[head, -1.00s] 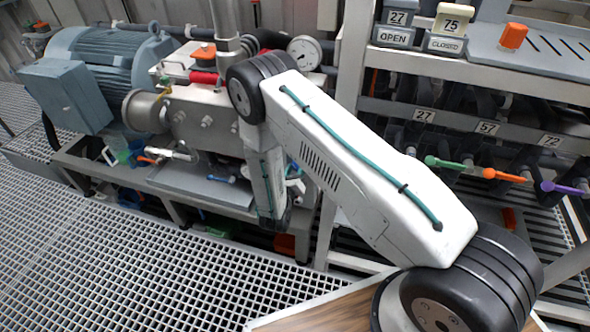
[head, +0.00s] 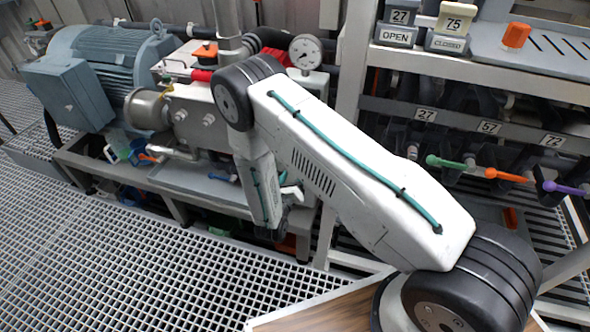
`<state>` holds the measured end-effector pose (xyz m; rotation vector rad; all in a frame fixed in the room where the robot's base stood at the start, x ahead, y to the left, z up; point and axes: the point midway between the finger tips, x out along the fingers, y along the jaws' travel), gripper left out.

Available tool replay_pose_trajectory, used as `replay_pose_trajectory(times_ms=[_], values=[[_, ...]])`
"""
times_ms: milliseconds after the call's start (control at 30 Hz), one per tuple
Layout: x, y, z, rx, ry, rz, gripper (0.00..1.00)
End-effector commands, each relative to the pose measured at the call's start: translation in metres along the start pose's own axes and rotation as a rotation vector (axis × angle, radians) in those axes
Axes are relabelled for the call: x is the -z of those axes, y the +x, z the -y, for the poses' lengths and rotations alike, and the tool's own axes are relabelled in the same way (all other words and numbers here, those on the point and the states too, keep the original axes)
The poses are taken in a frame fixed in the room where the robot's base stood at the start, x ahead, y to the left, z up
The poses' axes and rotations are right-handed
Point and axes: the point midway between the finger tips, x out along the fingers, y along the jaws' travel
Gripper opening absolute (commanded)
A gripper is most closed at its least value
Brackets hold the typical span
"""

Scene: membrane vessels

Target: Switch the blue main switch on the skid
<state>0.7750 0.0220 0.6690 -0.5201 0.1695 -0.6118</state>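A skid (head: 150,180) with a pump and motor stands at the left and middle of the head view. I cannot make out for certain which part is the blue main switch. A small blue handle (head: 222,177) shows low on the skid, left of my forearm. My forearm hangs down in front of the skid's right part, with its dark wrist end low near the skid's edge. My gripper's fingers cannot be made out, so I cannot see what they hold or touch. My arm hides part of the skid behind it.
A grey-blue motor (head: 100,65) and a round gauge (head: 305,52) stand at the back. A rack at right carries green (head: 445,162), orange (head: 505,175) and purple (head: 565,188) handles and number signs. The grated floor (head: 130,265) at lower left is clear.

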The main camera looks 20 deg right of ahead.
Motion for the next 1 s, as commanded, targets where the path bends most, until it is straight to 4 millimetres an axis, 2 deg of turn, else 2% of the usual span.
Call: replay_pose_trajectory(times_ms=[100, 300, 833, 933, 1000], values=[[-0.001, -0.021, -0.001, -0.004, -0.002, 0.003, 0.62], [-0.001, -0.04, -0.001, -0.002, -0.001, 0.003, 0.62], [-0.001, -0.041, 0.0, 0.001, 0.001, 0.001, 0.62], [-0.011, -0.037, 0.006, 0.027, 0.025, -0.015, 0.62], [-0.025, -0.033, 0.018, 0.072, 0.065, -0.044, 0.62]])
